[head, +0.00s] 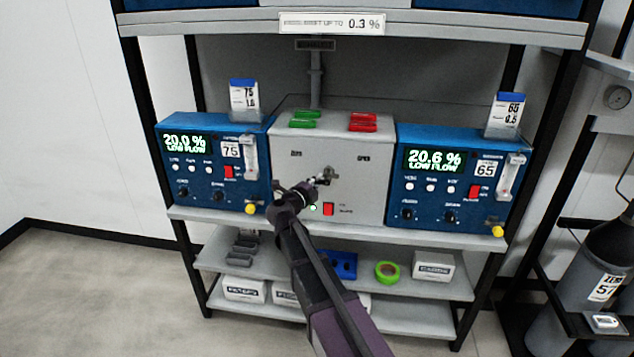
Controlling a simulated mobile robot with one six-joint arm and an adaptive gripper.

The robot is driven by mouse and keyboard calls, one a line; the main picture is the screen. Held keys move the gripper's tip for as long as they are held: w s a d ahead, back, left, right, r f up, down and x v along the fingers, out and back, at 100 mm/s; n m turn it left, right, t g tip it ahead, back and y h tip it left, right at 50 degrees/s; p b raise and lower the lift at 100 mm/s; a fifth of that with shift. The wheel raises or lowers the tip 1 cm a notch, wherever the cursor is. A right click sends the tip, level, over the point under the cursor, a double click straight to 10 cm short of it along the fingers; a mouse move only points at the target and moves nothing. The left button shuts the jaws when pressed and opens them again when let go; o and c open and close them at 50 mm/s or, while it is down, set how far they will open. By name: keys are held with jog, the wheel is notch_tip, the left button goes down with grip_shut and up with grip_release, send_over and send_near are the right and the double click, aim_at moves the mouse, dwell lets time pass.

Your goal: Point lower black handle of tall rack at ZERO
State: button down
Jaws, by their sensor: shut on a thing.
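The tall rack (154,92) has black posts and grey shelves. On its middle shelf, a grey box (345,203) stands between two blue analysers. A small dark handle (328,173) is on the front of the box, partly hidden by my gripper (319,181). My gripper is shut on this handle. Which way the handle points cannot be told. A small label at upper left of the handle (296,153) seems to read ZERO. Another small label (363,158) is at upper right, too blurred to read surely.
The left analyser (174,187) reads 20.0 %, the right analyser (425,198) 20.6 %, both LOW FLOW. Green and red pieces lie on the box top. A red switch (328,209) is below the handle. Gas cylinders (590,270) stand at right. Floor at left is clear.

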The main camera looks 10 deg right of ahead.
jog(key=c, duration=0.6)
grip_release()
jog(key=shift+a, duration=0.1)
jog(key=v, duration=1.2)
